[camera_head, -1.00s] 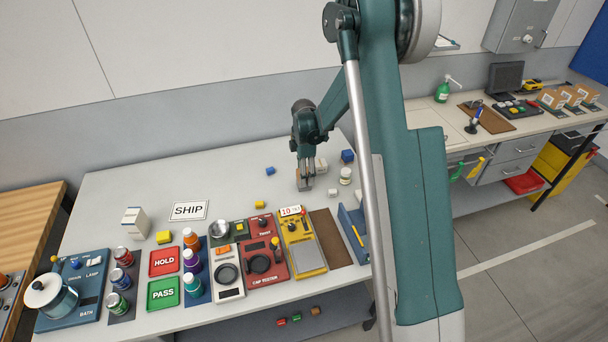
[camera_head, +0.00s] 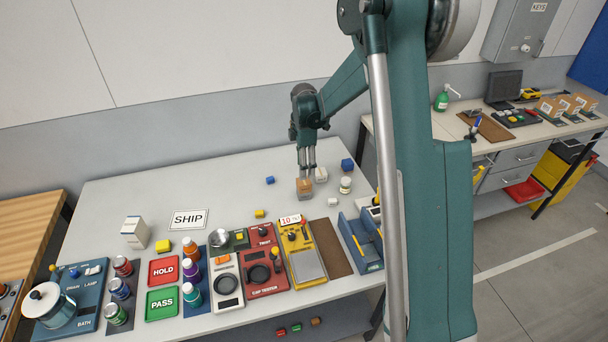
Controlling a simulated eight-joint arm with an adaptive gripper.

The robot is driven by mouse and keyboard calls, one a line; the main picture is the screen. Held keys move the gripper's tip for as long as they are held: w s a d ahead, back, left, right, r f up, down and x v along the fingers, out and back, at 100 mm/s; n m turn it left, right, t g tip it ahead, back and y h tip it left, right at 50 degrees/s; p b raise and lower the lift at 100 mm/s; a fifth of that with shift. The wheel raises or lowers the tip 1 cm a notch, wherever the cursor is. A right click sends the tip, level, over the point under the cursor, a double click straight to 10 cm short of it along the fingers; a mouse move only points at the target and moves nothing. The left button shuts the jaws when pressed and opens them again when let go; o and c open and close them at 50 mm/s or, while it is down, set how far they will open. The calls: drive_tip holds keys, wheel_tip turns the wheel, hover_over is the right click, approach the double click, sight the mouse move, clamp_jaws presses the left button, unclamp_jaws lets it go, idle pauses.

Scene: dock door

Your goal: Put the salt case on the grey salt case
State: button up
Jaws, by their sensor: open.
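A small block-like case (camera_head: 304,189), brownish on top and greyer below, stands on the white table under my gripper. I cannot tell whether it is one case or two stacked. A pale grey-white case (camera_head: 321,175) stands just right of it. The labels are too small to read, so I cannot tell which is the salt case and which the grey salt case. My gripper (camera_head: 306,176) points down, open, with its fingers at or just above the brownish case. Whether they touch it is unclear.
A white jar (camera_head: 345,185), blue blocks (camera_head: 347,165) and a small white block (camera_head: 332,202) are close by on the right. A yellow tester (camera_head: 302,256) and a red cap tester (camera_head: 264,265) line the front. The table's back left is clear.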

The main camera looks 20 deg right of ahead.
drive_tip(key=shift+r, duration=1.5)
drive_tip(key=shift+r, duration=0.1)
drive_tip(key=s+a+r+m+t, duration=0.25)
drive_tip(key=s+r+m, duration=0.55)
drive_tip(key=s+r, duration=1)
drive_tip(key=s+a+m+t, duration=0.1)
drive_tip(key=s+m+t, duration=0.3)
drive_tip(key=s+m, duration=0.6)
drive_tip(key=shift+s+a+r+t, duration=0.3)
drive_tip(key=shift+s+r+t, duration=0.1)
drive_tip(key=shift+s, duration=6.8)
